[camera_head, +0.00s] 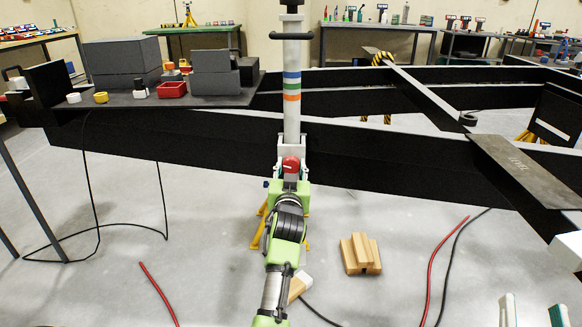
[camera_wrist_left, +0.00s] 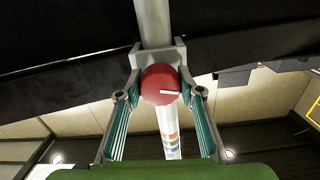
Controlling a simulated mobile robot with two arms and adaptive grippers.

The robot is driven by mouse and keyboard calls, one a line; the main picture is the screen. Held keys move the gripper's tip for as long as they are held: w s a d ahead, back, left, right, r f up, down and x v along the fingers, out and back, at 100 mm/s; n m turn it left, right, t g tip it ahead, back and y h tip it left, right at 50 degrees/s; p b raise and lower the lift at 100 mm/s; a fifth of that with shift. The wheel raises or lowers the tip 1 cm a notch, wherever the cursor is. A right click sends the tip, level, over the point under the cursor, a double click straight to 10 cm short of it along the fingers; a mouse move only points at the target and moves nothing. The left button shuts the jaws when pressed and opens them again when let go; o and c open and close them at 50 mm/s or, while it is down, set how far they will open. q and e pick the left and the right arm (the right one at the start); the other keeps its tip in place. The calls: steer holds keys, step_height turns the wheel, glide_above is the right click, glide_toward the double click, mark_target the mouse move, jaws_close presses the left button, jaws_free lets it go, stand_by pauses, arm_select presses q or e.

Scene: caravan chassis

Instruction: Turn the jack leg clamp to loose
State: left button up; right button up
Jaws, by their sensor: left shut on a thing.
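The jack leg (camera_head: 292,115) is an upright pale tube with blue, green and orange bands and a dark cross handle near its top. Its clamp is a round red knob (camera_head: 291,162) at a grey bracket on the black chassis beam. My left gripper (camera_head: 290,175) is at the knob, mostly hidden behind its own wrist. In the left wrist view the red knob (camera_wrist_left: 158,78) sits between the fingers of my left gripper (camera_wrist_left: 161,93), shut on it. A white line on the knob lies almost level, pointing right. My right gripper (camera_head: 533,311) shows two separated fingertips at the lower right, empty.
A black shelf (camera_head: 130,98) with grey blocks, a red bin (camera_head: 172,90) and small parts is left of the leg. A steel plate (camera_head: 525,170) lies on the chassis at right. Wooden blocks (camera_head: 361,254) and cables lie on the floor. Free floor is around them.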

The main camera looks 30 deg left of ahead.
arm_select(q)
steer(key=shift+f, duration=0.1)
steer(key=o, duration=1.1)
step_height(320, 180, up, 10)
steer(key=shift+r, duration=0.1)
